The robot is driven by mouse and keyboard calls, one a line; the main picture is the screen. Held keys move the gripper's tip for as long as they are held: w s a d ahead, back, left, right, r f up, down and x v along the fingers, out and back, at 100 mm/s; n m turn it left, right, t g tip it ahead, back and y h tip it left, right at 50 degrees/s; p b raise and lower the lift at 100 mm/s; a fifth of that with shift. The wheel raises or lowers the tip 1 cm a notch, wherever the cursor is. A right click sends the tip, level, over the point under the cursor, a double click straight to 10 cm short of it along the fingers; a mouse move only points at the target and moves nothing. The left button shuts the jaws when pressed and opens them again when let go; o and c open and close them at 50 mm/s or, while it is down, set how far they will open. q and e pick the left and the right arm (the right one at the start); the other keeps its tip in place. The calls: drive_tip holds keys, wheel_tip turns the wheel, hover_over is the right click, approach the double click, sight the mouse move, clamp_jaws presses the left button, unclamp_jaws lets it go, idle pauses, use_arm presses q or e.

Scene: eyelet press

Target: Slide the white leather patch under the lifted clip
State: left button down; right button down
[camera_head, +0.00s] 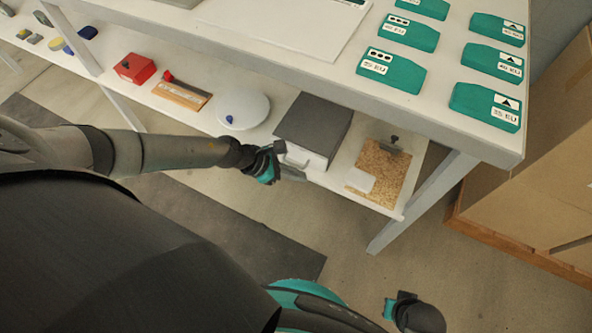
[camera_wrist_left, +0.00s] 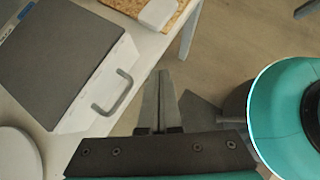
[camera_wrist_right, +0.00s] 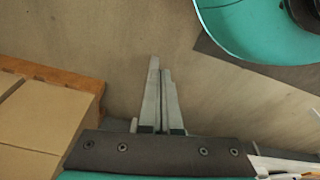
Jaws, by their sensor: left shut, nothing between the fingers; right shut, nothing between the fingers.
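The white leather patch (camera_head: 360,180) lies on the left part of a cork board (camera_head: 384,164) on the lower shelf. It also shows at the top of the left wrist view (camera_wrist_left: 158,13). A dark clip (camera_head: 393,146) sits at the board's far edge; whether it is lifted is too small to tell. The patch lies apart from the clip, nearer the shelf's front edge. My left gripper (camera_head: 298,173) is shut and empty, in front of the shelf beside a drawer handle; its fingers show in the left wrist view (camera_wrist_left: 160,90). My right gripper (camera_wrist_right: 160,85) is shut and empty over the floor.
A dark-topped drawer box (camera_head: 314,125) with a grey handle (camera_wrist_left: 119,95) stands left of the board. A white round disc (camera_head: 243,112), a red box (camera_head: 135,68) and a wooden block sit further left. Cardboard boxes (camera_head: 520,205) stand at right.

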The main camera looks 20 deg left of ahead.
drive_tip(key=shift+s+d+f, duration=0.1)
drive_tip(key=shift+f, duration=0.1)
